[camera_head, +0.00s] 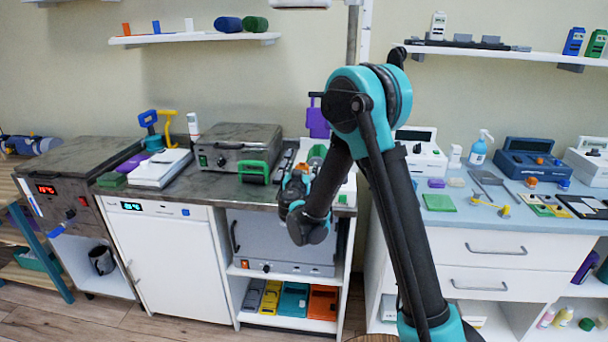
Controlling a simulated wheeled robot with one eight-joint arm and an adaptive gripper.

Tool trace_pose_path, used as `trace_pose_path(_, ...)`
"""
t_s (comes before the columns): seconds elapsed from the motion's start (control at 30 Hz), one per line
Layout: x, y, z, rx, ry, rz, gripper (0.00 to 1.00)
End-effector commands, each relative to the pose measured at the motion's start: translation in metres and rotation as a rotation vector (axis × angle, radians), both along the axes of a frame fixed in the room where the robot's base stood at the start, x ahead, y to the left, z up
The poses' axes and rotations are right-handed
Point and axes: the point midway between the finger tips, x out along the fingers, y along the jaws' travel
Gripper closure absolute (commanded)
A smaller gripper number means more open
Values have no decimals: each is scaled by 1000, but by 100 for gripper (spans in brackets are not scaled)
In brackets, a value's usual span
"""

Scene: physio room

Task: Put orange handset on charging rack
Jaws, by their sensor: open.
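My gripper (293,190) hangs over the dark counter near the middle, in front of a white unit (345,192). It looks open, and I see nothing clearly held; my own arm hides part of this area. A small orange patch (304,168) shows just above the gripper, but I cannot tell whether it is the orange handset. A green handle-shaped item (254,172) stands to the left of the gripper, and a purple one (318,122) is behind it. I cannot identify the charging rack for certain.
A grey metal box (235,148) stands behind the green item. A white device (160,168) lies farther left, with blue (148,119) and yellow (167,124) upright items behind. Below are a shelf with coloured cases, including an orange one (323,302), and a white cabinet (165,260).

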Motion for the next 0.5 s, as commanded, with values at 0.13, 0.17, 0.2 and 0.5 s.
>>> trace_pose_path(0.13,0,0,0,0,0,0,33)
trace_pose_path(0.17,0,0,0,0,0,0,33)
trace_pose_path(0.2,0,0,0,0,0,0,38)
trace_pose_path(0.5,0,0,0,0,0,0,75)
